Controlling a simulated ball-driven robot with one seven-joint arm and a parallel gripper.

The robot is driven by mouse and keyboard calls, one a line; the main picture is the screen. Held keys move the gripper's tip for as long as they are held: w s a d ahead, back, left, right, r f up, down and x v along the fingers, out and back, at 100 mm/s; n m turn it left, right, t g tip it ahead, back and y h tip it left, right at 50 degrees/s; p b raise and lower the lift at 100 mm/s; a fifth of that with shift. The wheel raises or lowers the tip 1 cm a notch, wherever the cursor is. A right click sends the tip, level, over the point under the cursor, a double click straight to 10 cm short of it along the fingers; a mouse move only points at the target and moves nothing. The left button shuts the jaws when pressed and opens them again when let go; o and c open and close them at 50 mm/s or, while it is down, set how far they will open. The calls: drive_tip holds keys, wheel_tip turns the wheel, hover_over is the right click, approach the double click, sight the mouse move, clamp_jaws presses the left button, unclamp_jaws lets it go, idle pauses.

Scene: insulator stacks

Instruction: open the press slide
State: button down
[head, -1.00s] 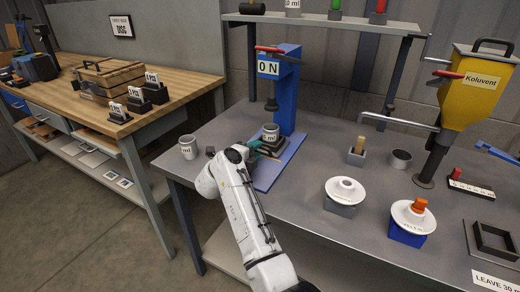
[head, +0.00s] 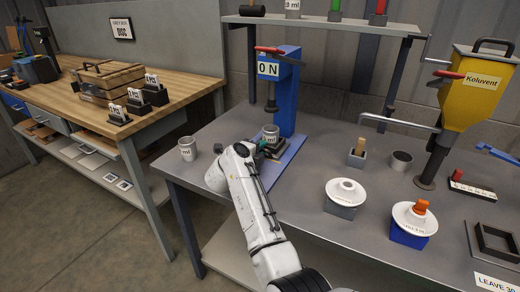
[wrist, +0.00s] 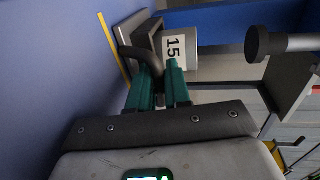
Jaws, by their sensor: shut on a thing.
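The blue press (head: 288,95) stands on the grey bench with a "0 N" display. Its blue base plate (head: 279,178) extends toward me. The dark slide (wrist: 147,30) sits on the base and carries a grey metal cup (head: 270,133); the cup's label reads "15" in the wrist view (wrist: 195,48). A dark curved handle (wrist: 149,59) projects from the slide. My gripper (wrist: 161,78) has its teal fingers shut on this handle. In the head view my wrist partly hides the gripper (head: 260,146) and the slide. The press ram (wrist: 262,45) is off to the side of the cup in the wrist view.
A loose metal cup (head: 187,148) stands left of my arm. A shelf (head: 325,25) hangs above.

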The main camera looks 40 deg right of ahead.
drive_tip(key=shift+a, duration=0.1)
idle(0.4)
drive_tip(key=f+p+v, duration=0.1)
drive_tip(key=p+v, duration=0.2)
drive_tip(key=v, duration=0.1)
drive_tip(key=p+v, duration=0.4)
drive_tip(key=v, duration=0.1)
drive_tip(key=f+p+v, duration=0.1)
drive_tip(key=p+v, duration=0.2)
drive_tip(key=v, duration=0.2)
drive_tip(key=shift+s+a+f, duration=0.15)
drive_tip(key=shift+a+f, duration=0.05)
drive_tip(key=shift+f, duration=0.15)
drive_tip(key=shift+s+a+f+p, duration=0.1)
drive_tip(key=shift+s+a+p, duration=0.1)
drive_tip(key=shift+a+p, duration=0.25)
drive_tip(key=c, duration=1.3)
unclamp_jaws()
drive_tip(key=shift+a, duration=0.1)
drive_tip(key=shift+o, duration=0.2)
drive_tip(key=v, duration=1)
drive_tip(key=shift+a, duration=0.35)
